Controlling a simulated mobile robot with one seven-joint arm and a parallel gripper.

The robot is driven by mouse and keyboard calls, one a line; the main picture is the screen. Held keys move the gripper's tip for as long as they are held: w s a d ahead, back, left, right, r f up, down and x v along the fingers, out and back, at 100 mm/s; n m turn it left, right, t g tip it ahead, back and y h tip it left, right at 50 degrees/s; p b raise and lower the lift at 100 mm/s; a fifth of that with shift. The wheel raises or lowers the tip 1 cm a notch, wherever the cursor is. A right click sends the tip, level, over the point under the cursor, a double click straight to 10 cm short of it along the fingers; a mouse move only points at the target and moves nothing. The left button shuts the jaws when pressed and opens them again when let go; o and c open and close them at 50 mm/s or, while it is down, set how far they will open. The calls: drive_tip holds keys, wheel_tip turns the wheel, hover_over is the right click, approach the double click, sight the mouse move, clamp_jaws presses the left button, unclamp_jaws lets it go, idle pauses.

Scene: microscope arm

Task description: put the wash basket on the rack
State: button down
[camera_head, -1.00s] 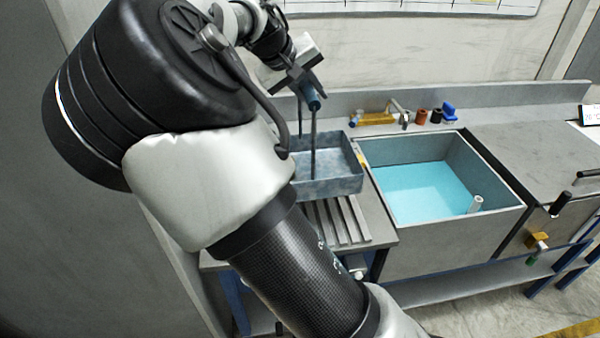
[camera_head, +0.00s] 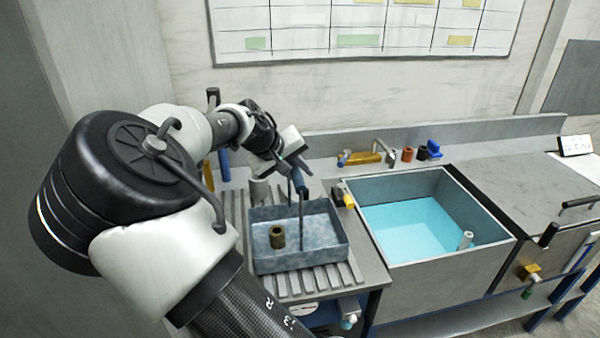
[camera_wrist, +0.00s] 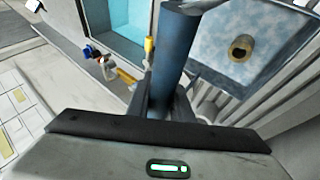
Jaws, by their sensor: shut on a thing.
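The wash basket (camera_head: 302,257) is a grey-blue speckled open box with a tall handle. It is over the slatted rack (camera_head: 350,274) left of the sink and looks level. I cannot tell whether its bottom touches the slats. My gripper (camera_head: 296,170) is shut on the handle's blue grip bar (camera_wrist: 173,60), above the basket. A brown hollow cylinder (camera_head: 277,237) stands inside the basket; it also shows in the wrist view (camera_wrist: 240,47). Much of the rack is hidden under the basket.
A sink (camera_head: 425,215) with turquoise water is right of the rack. A yellow-handled valve (camera_head: 345,197) sits between them. A tap (camera_head: 383,150) and small coloured parts line the back ledge. A grey cylinder (camera_head: 259,190) stands behind the basket. The right counter top (camera_head: 535,185) is mostly clear.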

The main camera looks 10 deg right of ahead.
drive_tip(key=c, duration=1.6)
unclamp_jaws()
drive_tip(key=v, duration=1.2)
drive_tip(key=shift+r, duration=0.1)
